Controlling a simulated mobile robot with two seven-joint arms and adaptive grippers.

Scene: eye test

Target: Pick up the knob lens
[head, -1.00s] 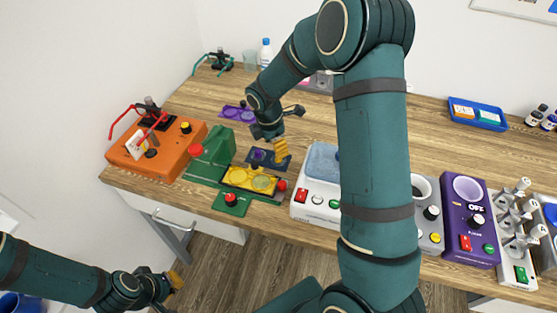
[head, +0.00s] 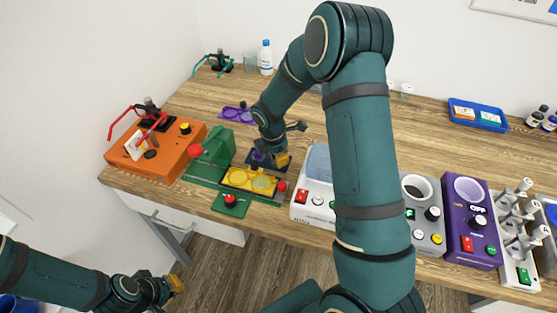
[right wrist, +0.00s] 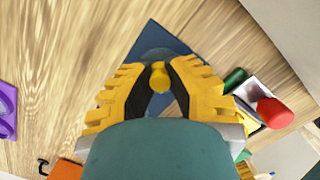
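The knob lens, a clear disc with a yellow knob (right wrist: 159,77), is on a dark blue holder (right wrist: 166,34) in the right wrist view. My right gripper (right wrist: 160,82) is open around the knob, its yellow fingers with black pads on either side. Whether the pads touch the knob is hard to tell. In the head view the right gripper (head: 282,160) is down at the blue holder (head: 251,155) and hides the lens. My left gripper (head: 176,284) is low at the left, away from the table; its fingers are too small to read.
An orange box (head: 140,158) and a green stand (head: 213,147) are to the left. A yellow tray (head: 236,178) lies just in front of the holder. A white device (head: 307,198) stands to the right. A purple holder (head: 231,114) lies behind on the wooden table.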

